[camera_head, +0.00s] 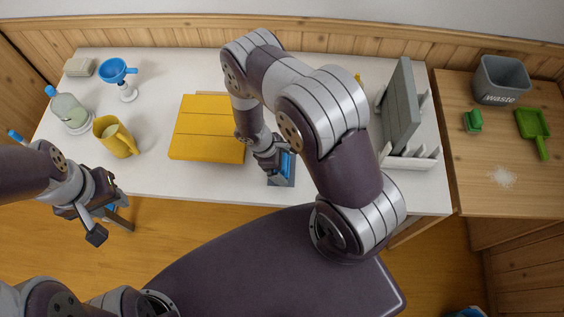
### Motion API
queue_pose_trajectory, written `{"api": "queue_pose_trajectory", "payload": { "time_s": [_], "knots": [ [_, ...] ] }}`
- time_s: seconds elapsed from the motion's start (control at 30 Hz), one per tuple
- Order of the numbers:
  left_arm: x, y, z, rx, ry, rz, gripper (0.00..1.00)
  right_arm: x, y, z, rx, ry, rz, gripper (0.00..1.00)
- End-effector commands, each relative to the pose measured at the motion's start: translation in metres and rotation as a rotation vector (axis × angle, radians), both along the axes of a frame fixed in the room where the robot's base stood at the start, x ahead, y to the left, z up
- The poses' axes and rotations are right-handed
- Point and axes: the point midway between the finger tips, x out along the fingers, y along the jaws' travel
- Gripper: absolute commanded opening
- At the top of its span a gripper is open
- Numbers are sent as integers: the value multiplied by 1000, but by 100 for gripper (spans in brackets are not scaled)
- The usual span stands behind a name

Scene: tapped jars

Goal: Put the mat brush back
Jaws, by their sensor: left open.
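A blue brush-like block (287,161) is at the front edge of the white table, over a small dark grey pad (283,182). It may be the mat brush; the arm partly hides it. My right gripper (271,163) points down right at its left side. I cannot tell whether its fingers are closed on the block or only beside it. My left gripper (112,223) is open and empty, low at the left, off the table's front edge.
A yellow slatted board (208,128) lies left of my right gripper. A yellow jug (116,138), a bottle (67,110) and a blue funnel (116,71) stand at the left. A grey panel (400,108) stands in a white rack (411,161). A green brush (473,122), dustpan (533,124) and waste bin (501,82) are on the right counter.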

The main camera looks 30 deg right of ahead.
Motion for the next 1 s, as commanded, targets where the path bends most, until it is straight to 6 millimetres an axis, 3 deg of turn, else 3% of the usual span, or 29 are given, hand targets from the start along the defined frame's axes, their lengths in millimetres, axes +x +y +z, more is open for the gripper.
{"api": "queue_pose_trajectory", "payload": {
  "time_s": [0.27,0.5,0.77,0.87,1.0],
  "knots": [
    [0,0,0,0,-1,0,43,5,5,16,1,-5,2,100],
    [0,0,-10,0,0,0,43,17,26,74,2,-7,2,100],
    [0,0,-14,0,0,0,43,24,38,119,8,-16,-25,100],
    [0,0,-14,0,0,0,43,21,37,163,61,-112,-215,100],
    [0,0,-14,0,0,0,43,-6,30,236,174,-309,-633,100]
  ]
}}
